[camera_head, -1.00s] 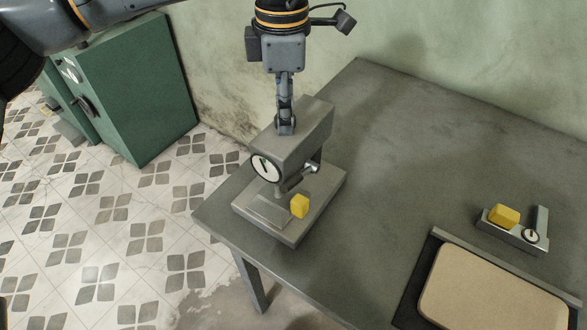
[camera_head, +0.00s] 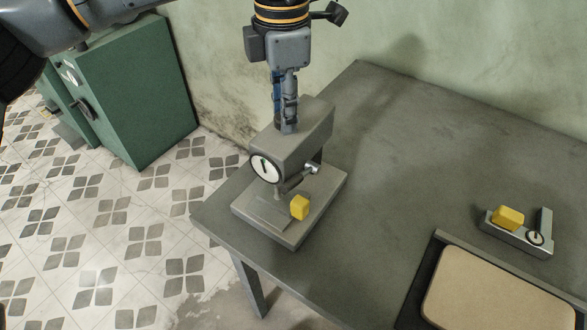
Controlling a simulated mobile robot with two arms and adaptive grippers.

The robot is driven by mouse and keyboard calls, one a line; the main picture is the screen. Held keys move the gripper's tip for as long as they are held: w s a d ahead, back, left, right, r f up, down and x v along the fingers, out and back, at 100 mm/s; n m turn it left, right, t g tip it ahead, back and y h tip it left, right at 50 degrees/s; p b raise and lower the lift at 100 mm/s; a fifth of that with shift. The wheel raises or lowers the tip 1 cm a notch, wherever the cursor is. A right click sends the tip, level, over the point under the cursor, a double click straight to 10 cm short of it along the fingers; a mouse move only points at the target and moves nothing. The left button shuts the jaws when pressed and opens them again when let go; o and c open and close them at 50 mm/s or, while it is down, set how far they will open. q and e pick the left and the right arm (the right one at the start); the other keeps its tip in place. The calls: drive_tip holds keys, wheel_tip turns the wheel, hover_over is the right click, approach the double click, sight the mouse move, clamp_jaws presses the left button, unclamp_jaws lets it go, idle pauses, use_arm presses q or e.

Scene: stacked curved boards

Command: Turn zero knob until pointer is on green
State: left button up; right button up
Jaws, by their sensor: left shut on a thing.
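A grey press-like gauge stand (camera_head: 292,150) stands on the table's left part. Its round white dial (camera_head: 265,167) faces the front left, with a short dark pointer close to upright. The green mark is too small to make out. My left gripper (camera_head: 287,128) points straight down onto the top of the stand and is shut on the zero knob, which its fingers hide. My right gripper is not in view.
A small metal device (camera_head: 520,240) with another yellow block and a dial lies at the right, by a beige-topped tray (camera_head: 437,236). The middle of the grey table (camera_head: 400,150) is clear. A green cabinet (camera_head: 135,95) stands at the left.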

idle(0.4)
use_arm(q)
drive_tip(key=shift+n+b, duration=0.5)
drive_tip(key=shift+n, duration=0.5)
drive_tip(key=o, duration=0.8)
drive_tip(key=shift+c, duration=0.2)
wheel_tip(320, 180, up, 6)
drive_tip(key=p, duration=0.4)
